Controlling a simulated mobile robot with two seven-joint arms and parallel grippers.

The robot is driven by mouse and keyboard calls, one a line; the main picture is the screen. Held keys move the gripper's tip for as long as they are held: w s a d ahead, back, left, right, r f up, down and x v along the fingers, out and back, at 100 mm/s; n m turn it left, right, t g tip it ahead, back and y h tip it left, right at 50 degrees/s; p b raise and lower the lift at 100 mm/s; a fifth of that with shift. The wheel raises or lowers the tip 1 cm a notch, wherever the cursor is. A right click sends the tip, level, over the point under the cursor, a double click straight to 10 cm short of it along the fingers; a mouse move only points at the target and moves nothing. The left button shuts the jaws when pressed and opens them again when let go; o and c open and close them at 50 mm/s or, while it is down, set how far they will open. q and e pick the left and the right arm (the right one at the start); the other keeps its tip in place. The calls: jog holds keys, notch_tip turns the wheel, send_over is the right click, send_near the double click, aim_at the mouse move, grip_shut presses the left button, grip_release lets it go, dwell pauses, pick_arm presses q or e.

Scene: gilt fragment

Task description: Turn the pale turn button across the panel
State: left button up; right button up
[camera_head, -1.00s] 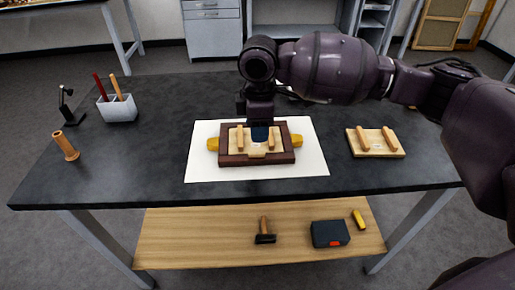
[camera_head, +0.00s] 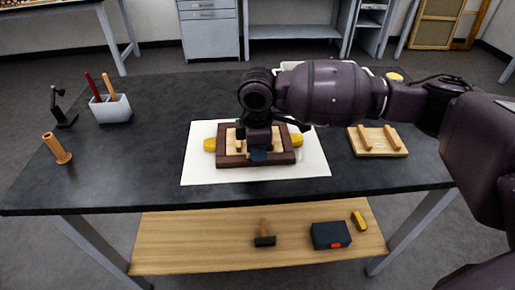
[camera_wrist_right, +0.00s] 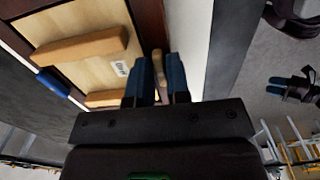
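The panel (camera_wrist_right: 70,22) is light wood with two wooden bars and sits in a dark frame (camera_head: 228,162). The pale turn button (camera_wrist_right: 158,64) is at the frame's near side, lying roughly along that side. My right gripper (camera_wrist_right: 161,82) is open, with one blue finger on each side of the button; contact is unclear. In the head view the right gripper (camera_head: 257,155) is over the frame's near edge and hides the button. A blue piece (camera_wrist_right: 52,82) shows at the panel's opposite side. My left gripper (camera_wrist_right: 280,86) appears small at the right of the wrist view.
The frame lies on a white sheet (camera_head: 200,172) between yellow blocks (camera_head: 210,145). A separate board with two bars (camera_head: 377,141) lies to the right. A pencil cup (camera_head: 111,108), a wooden peg (camera_head: 57,148) and a black stand (camera_head: 60,107) are at left.

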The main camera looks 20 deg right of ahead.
grip_shut()
